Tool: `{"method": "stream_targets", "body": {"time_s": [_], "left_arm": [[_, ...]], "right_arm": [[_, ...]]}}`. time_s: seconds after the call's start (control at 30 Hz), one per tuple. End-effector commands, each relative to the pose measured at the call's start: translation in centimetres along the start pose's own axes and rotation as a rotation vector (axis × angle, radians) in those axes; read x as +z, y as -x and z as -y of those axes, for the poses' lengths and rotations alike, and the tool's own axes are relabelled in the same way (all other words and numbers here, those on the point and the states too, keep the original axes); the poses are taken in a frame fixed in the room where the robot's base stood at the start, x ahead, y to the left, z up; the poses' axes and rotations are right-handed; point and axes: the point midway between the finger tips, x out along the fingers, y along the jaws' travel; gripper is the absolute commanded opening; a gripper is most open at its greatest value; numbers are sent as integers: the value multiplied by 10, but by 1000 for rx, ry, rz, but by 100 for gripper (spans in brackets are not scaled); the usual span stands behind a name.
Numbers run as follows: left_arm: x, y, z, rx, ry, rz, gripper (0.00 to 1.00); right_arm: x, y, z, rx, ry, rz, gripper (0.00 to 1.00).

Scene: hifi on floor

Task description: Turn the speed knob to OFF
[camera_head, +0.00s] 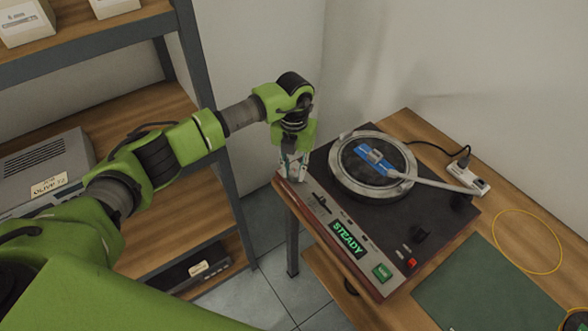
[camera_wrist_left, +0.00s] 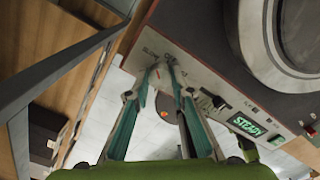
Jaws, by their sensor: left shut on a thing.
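The turntable (camera_head: 322,224) stands on the wooden bench, with a light control panel along its front edge. My left gripper (camera_head: 291,176) reaches down to the left end of that panel. In the left wrist view its two fingertips (camera_wrist_left: 166,70) are close together at the panel (camera_wrist_left: 207,84), shut on the speed knob. The fingers cover the knob, so its pointer and setting cannot be read. A green display on the panel reads STEADY (camera_head: 347,239), and it also shows in the left wrist view (camera_wrist_left: 246,126). My right gripper is not in view.
The platter (camera_head: 346,181) carries a blue item (camera_head: 374,158), with the pale tonearm (camera_head: 436,183) to its right. A green mat (camera_head: 490,290) and yellow ring (camera_head: 548,255) lie on the bench's right. Shelving (camera_head: 226,178) with a grey device (camera_head: 45,168) stands left.

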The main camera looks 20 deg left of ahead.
Motion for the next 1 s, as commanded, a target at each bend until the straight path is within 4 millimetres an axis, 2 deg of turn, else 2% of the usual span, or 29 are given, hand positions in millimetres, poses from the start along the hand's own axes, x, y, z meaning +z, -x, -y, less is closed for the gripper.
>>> {"method": "stream_targets", "body": {"time_s": [0.27, 0.7, 1.0], "left_arm": [[1, -3, -1, 1, -127, 3, 0], [2, -3, -1, 1, -508, 4, 0], [1, -1, -1, 2, -723, 3, 0]], "right_arm": [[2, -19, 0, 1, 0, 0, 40], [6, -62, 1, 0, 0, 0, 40], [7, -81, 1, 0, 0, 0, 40]]}}
